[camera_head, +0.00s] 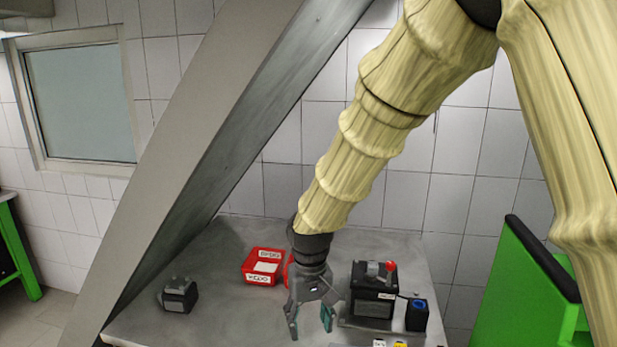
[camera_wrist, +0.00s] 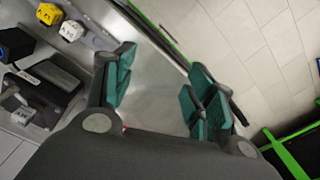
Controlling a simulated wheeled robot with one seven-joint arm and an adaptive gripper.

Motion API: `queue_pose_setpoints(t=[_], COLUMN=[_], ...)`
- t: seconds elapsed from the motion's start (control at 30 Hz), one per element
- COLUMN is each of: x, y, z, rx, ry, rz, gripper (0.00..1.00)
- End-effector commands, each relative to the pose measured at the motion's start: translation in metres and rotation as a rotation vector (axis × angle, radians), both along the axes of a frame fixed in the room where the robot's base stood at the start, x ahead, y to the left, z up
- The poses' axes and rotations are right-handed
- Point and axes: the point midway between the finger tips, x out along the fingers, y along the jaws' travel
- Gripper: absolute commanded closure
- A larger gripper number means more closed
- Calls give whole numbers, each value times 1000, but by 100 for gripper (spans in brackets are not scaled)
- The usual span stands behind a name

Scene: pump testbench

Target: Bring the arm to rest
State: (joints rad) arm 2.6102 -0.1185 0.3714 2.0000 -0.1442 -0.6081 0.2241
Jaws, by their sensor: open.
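My gripper (camera_head: 311,328) hangs at the end of my arm above the grey metal table (camera_head: 230,315). It points down, with its two fingers apart and nothing between them. In the wrist view my gripper (camera_wrist: 158,95) shows its green finger pads spread, with bare table surface behind the gap. A black pump-like device with a red knob (camera_head: 374,290) stands just right of the gripper, apart from it as far as I can see.
A red labelled bin (camera_head: 262,266) sits behind the gripper. A small black block (camera_head: 179,295) stands at the table's left. A blue-topped block (camera_head: 417,314) is beside the device. Yellow (camera_wrist: 49,13) and white blocks lie near the edge. A grey slanted beam (camera_head: 205,150) crosses the left side.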

Motion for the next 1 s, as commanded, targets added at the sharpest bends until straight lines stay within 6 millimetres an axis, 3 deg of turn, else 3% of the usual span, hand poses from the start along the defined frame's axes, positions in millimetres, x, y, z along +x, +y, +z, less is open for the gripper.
queue_pose_setpoints(t=[0.47, 0.67, 1.0], x=[-15, -36, -104], y=[-24, -45, -97], z=[-95, -169, -307], rx=[55, 90, 123], ry=[20, 31, 32], rz=[-41, -78, -170], gripper=[45, 45, 45])
